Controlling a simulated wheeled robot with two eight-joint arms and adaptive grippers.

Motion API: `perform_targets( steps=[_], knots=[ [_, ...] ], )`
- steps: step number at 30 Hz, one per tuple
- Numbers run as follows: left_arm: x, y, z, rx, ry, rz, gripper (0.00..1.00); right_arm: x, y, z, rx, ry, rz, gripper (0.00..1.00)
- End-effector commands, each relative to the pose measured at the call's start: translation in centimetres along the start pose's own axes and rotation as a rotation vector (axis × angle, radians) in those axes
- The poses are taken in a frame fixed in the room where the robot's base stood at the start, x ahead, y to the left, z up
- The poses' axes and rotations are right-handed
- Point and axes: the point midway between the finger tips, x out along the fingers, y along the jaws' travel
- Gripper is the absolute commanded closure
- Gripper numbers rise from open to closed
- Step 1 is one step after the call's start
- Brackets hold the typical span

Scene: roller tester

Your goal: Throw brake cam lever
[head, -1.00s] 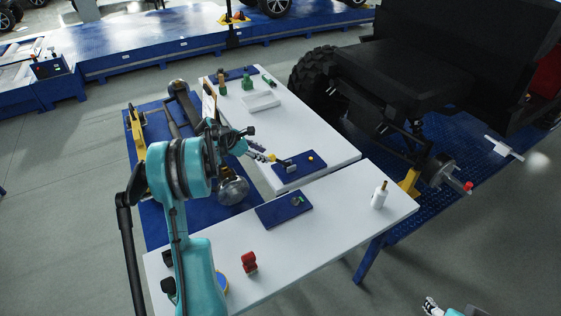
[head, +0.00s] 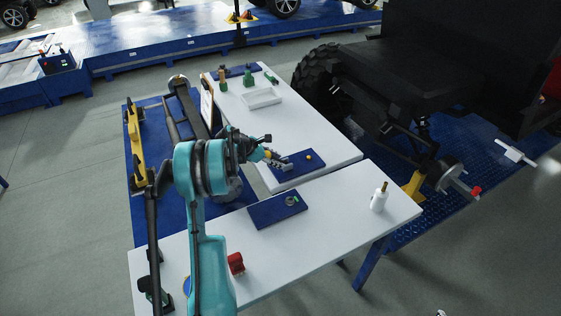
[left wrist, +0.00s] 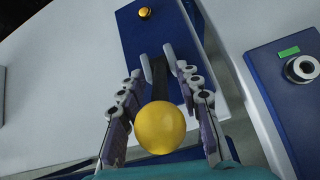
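A lever with a yellow ball knob (left wrist: 161,127) and a dark shaft (left wrist: 159,82) rises from a blue panel (left wrist: 129,35). The panel (head: 312,166) lies on the far white table in the head view. My left gripper (head: 283,162) is at this lever. In the left wrist view, its two fingers (left wrist: 161,92) stand apart on either side of the knob and shaft, and I cannot tell whether they touch. A sliver of what looks like my right gripper (head: 440,313) shows at the bottom edge, too little to judge.
A yellow button (head: 308,157) sits on the same panel. A second blue panel (head: 268,212) with a round fitting lies on the near table. A white bottle (head: 379,198) and a red item (head: 236,263) stand there. A wheel hub with a red-tipped arm (head: 476,190) is at right.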

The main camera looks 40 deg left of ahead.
Motion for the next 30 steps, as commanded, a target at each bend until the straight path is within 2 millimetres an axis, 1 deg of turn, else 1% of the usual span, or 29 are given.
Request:
perform_targets(
  steps=[4,5,6,8,9,20,26,30],
  knots=[
    [-0.1,0.0,0.1,0.0,0.0,0.0,0.66,-0.1,0.0,0.0,0.0,0.0,0.0,0.42],
    [-0.1,0.0,0.1,0.0,0.0,0.0,0.71,-0.1,0.0,0.0,0.0,0.0,0.0,0.42],
    [-0.1,0.0,0.1,0.0,0.0,0.0,0.82,-0.1,0.0,0.0,0.0,0.0,0.0,0.42],
    [-0.1,0.0,0.1,0.0,0.0,0.0,0.97,-0.1,0.0,0.0,0.0,0.0,0.0,0.42],
    [-0.1,0.0,0.1,0.0,0.0,0.0,1.0,-0.1,0.0,0.0,0.0,0.0,0.0,0.42],
    [-0.1,0.0,0.3,0.001,0.019,-0.005,1.0,-0.3,0.0,-0.2,0.0,0.0,0.0,0.42],
    [-0.2,0.2,1.0,0.003,0.104,-0.022,1.0,-1.2,0.0,-0.9,0.0,0.0,0.0,0.42],
    [-0.1,0.3,1.7,0.003,0.204,-0.043,1.0,-2.1,0.0,-1.5,0.0,0.0,0.0,0.42]
  ],
)
